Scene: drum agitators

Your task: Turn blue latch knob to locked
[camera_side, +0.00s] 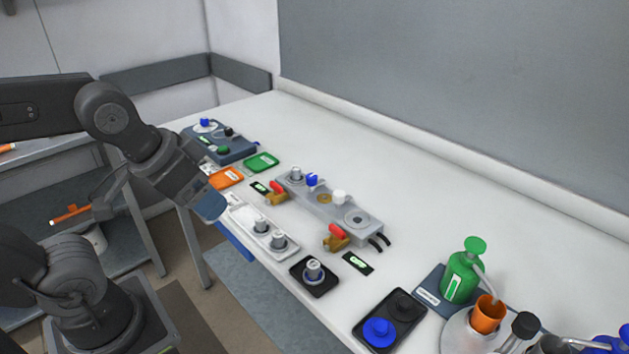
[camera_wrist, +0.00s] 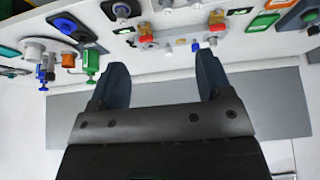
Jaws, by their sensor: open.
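My gripper (camera_side: 207,203) is in the air at the left of the bench in the side view, pointing down toward the near edge. In the wrist view its two fingers (camera_wrist: 160,72) are wide apart with nothing between them. A small upright blue knob (camera_side: 311,180) stands on a long grey block (camera_side: 345,218); it also shows in the wrist view (camera_wrist: 195,46), beyond the right fingertip. Another blue knob (camera_side: 205,123) is on the dark blue panel at the far left. I cannot tell which is the latch knob, or its lock setting. My gripper is apart from both.
A white tray with grey knobs (camera_side: 262,240) lies in front of the block, beside red-handled valves (camera_side: 337,231). A black tray holds a blue disc (camera_side: 380,331). A green bottle (camera_side: 461,276) and an orange cup (camera_side: 487,314) stand at right. The bench behind the block is clear.

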